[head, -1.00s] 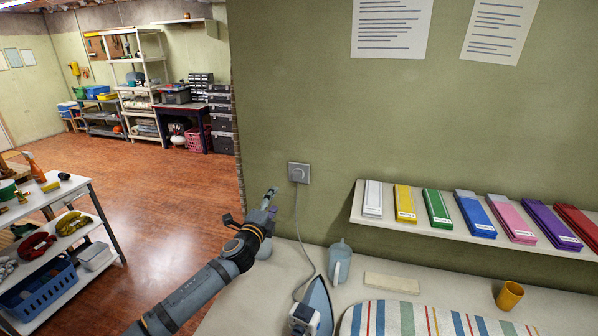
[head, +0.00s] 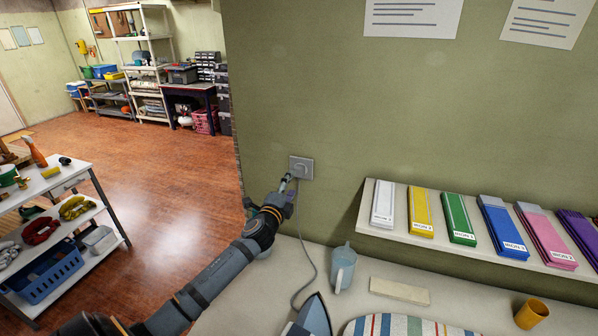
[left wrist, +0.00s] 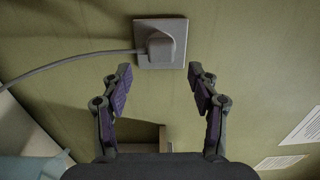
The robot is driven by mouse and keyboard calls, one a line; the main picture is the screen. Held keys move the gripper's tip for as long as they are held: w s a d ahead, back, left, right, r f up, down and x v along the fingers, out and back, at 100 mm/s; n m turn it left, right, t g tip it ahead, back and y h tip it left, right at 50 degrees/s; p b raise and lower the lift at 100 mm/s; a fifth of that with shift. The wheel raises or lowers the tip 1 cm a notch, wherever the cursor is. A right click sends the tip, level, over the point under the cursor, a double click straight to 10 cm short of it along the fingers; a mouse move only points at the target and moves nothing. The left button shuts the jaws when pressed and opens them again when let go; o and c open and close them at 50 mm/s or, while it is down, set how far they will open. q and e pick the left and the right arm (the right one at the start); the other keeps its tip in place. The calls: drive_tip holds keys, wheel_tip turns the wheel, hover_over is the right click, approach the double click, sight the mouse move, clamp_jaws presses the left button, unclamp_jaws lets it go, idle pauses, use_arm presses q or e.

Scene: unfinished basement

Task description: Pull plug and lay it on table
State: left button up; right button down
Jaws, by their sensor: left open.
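The plug (left wrist: 160,46) is grey-white and sits in the square wall socket (left wrist: 178,26), its cord (left wrist: 70,62) running off to the left in the left wrist view. In the head view the socket (head: 306,168) is on the green wall, and the cord (head: 303,245) hangs down to the table (head: 250,310) by the iron (head: 316,318). My left gripper (left wrist: 160,75) is open, its purple-padded fingers pointing at the wall on either side of the plug and just short of it. In the head view my left gripper (head: 288,184) partly covers the plug. My right gripper is not in view.
Bare tabletop lies below the socket.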

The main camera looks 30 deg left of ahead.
sight(298, 174)
use_arm(q)
drive_tip(key=x, duration=0.2)
drive_tip(key=shift+w+r, duration=0.1)
drive_tip(key=shift+w, duration=0.35)
drive_tip(key=p+x, duration=0.1)
drive_tip(key=x, duration=0.2)
drive_tip(key=shift+w+a, duration=0.15)
drive_tip(key=shift+w, duration=0.45)
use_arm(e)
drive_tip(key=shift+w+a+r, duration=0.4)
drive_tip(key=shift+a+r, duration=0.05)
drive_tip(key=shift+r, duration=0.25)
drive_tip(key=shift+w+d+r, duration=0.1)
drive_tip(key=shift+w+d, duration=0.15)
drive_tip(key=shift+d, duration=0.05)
use_arm(q)
clamp_jaws()
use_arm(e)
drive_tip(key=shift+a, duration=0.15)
use_arm(q)
drive_tip(key=shift+s, duration=0.1)
